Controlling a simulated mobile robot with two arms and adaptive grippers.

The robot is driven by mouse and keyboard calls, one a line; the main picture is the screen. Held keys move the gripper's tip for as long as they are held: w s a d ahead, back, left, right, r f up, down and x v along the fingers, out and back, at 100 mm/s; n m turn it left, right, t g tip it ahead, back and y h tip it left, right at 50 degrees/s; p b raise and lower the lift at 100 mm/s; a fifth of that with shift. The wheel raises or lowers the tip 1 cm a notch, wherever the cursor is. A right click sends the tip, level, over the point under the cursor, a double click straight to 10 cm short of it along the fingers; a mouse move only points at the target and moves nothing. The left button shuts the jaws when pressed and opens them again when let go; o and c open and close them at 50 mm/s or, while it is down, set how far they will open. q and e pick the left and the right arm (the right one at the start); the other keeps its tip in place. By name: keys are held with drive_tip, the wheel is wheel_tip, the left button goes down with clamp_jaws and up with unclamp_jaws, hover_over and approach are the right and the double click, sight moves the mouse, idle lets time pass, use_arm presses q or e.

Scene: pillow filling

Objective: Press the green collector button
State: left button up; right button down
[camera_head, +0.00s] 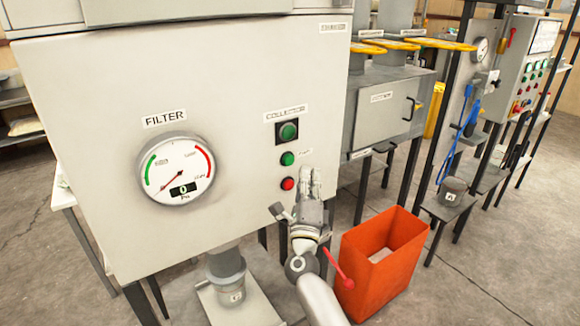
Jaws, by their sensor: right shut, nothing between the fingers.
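The grey filter panel (90,110) faces me. Under its collector label is a green element in a black square housing (288,131). Below that is a small round green button (287,158), and under it a red button (288,183). My right gripper (311,178) is shut and empty, pointing up, just right of the red button and lower than the green one in the picture. My left gripper is out of view.
A round gauge (175,170) reading 0 sits left on the panel. An orange bin (385,265) stands on the floor right of my right arm. Grey cabinets and a control panel (530,70) stand farther right. Floor at the lower right is clear.

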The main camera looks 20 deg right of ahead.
sight(289, 160)
drive_tip(key=shift+w+a+b, duration=0.25)
drive_tip(key=shift+w+b, duration=0.1)
drive_tip(key=shift+w, duration=0.45)
drive_tip(key=shift+w+a+b, duration=0.2)
drive_tip(key=shift+w+b, duration=0.1)
drive_tip(key=shift+w, duration=0.45)
drive_tip(key=shift+w+a+b, duration=0.1)
drive_tip(key=shift+w+b, duration=0.2)
drive_tip(key=shift+w, duration=0.1)
drive_tip(key=shift+w+a+b, duration=0.1)
drive_tip(key=shift+w+b, duration=0.3)
drive_tip(key=shift+w, duration=0.05)
idle(0.9)
idle(0.4)
drive_tip(key=shift+s+d+p, duration=0.2)
drive_tip(key=shift+s+p, duration=0.35)
drive_tip(key=shift+s, duration=0.35)
